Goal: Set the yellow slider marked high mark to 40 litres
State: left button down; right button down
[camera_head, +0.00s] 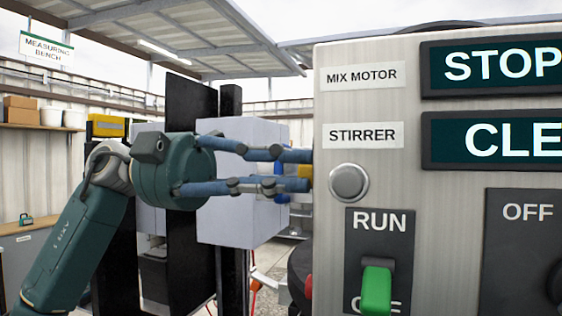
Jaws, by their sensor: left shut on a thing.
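My left gripper (300,178) reaches in from the left, its two blue fingers pointing right. The fingertips end at the left edge of the grey control panel, which hides their very ends. Between the fingers shows a small yellow piece (304,171), which looks like the yellow slider; the gripper is shut on it. Most of it is hidden, and no "high mark" lettering or litre scale can be read from here. My right gripper is not in view.
The control panel (420,160) fills the right side, with a round button (348,182) and a green RUN switch (377,288) close by. Pale grey boxes (226,222) and dark posts (190,240) stand behind my gripper. A measuring bench sign (46,48) hangs far left.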

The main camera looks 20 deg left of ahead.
pick_arm(q)
jog(key=shift+w, duration=0.9)
jog(key=c, duration=2.1)
grip_release()
jog(key=shift+s, duration=0.1)
jog(key=o, duration=0.5)
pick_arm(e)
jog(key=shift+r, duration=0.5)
pick_arm(q)
jog(key=shift+a, duration=0.1)
jog(key=a, duration=1.2)
jog(key=shift+w, duration=0.25)
jog(key=shift+d, duration=0.1)
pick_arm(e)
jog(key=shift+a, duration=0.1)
